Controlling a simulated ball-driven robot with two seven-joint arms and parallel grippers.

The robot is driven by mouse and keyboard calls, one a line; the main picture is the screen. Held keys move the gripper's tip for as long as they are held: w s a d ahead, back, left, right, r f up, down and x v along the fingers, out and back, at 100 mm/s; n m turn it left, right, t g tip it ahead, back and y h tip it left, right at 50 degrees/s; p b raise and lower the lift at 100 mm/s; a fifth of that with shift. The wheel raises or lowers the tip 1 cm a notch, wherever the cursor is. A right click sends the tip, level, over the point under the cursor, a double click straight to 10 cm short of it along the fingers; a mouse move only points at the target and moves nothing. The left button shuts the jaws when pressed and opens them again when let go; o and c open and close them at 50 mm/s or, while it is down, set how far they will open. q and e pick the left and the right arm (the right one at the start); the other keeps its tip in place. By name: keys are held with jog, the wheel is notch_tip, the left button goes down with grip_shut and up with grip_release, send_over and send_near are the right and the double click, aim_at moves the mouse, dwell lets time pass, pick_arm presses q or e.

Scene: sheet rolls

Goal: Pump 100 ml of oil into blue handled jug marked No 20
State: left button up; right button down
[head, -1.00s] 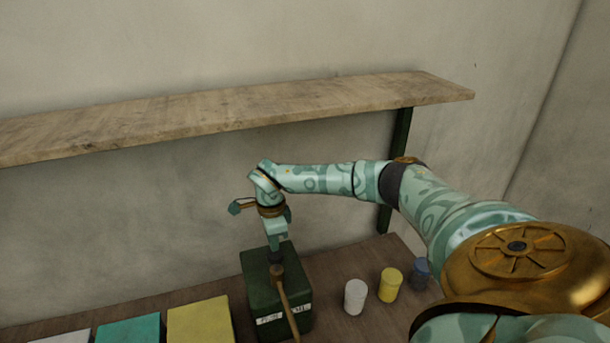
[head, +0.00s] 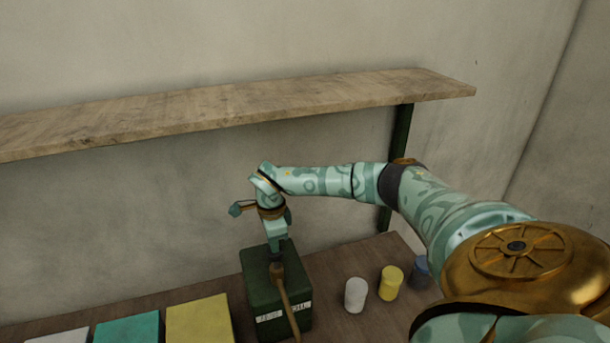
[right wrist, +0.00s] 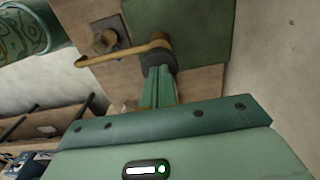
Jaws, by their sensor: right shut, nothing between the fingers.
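A dark green oil container (head: 262,290) with a white label (head: 270,317) on its front stands on the table. Its brown pump spout (head: 288,307) slopes down toward me from the top; the spout also shows in the right wrist view (right wrist: 122,53). My right gripper (head: 276,250) points down over the pump head. It is shut and empty, and its fingertips (right wrist: 158,75) are at the dark pump top, seemingly touching it. I cannot make out a blue-handled jug or a No 20 mark in these views. My left gripper is out of view.
White (head: 355,294), yellow (head: 390,283) and dark blue (head: 421,271) small round containers stand right of the oil container. Yellow (head: 199,322), teal (head: 128,330) and white (head: 62,337) blocks are left. A wooden shelf (head: 220,107) spans the wall above my right arm.

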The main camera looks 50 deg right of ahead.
jog(key=shift+f+b, duration=1)
jog(key=shift+f, duration=0.7)
jog(key=shift+r, duration=0.15)
notch_tip(320, 180, up, 5)
jog(key=p, duration=0.5)
jog(key=shift+f, duration=0.25)
